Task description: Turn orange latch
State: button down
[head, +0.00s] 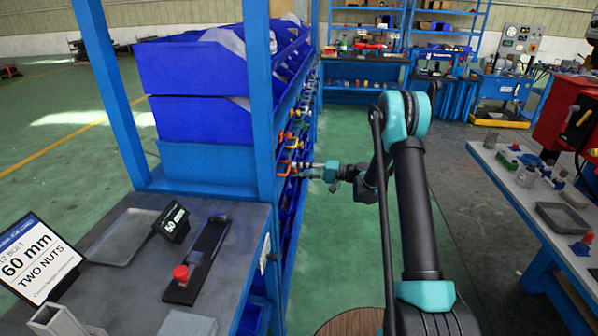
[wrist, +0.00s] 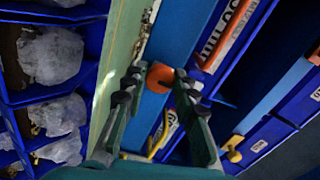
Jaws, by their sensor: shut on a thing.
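The orange latch (head: 283,168) is on the side of the blue shelving rack in the head view, level with the rack's bins. In the wrist view a rounded orange part of it (wrist: 160,77) sits between my fingertips. My gripper (head: 304,169) reaches left to the rack. In the wrist view my gripper (wrist: 160,88) has a finger on each side of the orange part and is shut on it. An orange bar (wrist: 238,32) with a white lettered label lies at the upper right of the wrist view; how it joins the held part is unclear.
Several other coloured latches (head: 295,125) line the same rack face, close to my gripper. A blue rack post (head: 259,100) stands left of it. A grey workbench (head: 130,270) is at the lower left. Green floor (head: 345,235) is clear between the rack and my arm.

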jog(key=c, duration=1.2)
grip_release()
jog(key=d, duration=1.2)
jog(key=shift+s, duration=0.25)
jog(key=s+d+r+m+t+h, duration=0.1)
jog(key=s+h, duration=0.3)
jog(key=s, duration=0.4)
jog(key=s+d+r+m+t+h, duration=0.1)
jog(key=s+r+h, duration=0.1)
jog(key=s+h, duration=0.4)
jog(key=s+d+f+h, duration=0.1)
jog(key=s+d, duration=0.3)
jog(key=s, duration=0.4)
jog(key=s+d+f+t+h, duration=0.1)
jog(key=s+d+f+h, duration=0.1)
jog(key=s+d+h, duration=0.2)
jog(key=s+d+f+h, duration=0.2)
jog(key=s+d, duration=0.4)
jog(key=s, duration=0.5)
jog(key=shift+s+d+f+n+t+h, duration=0.15)
jog(key=shift+s+n+t+h, duration=0.15)
jog(key=shift+h, duration=0.2)
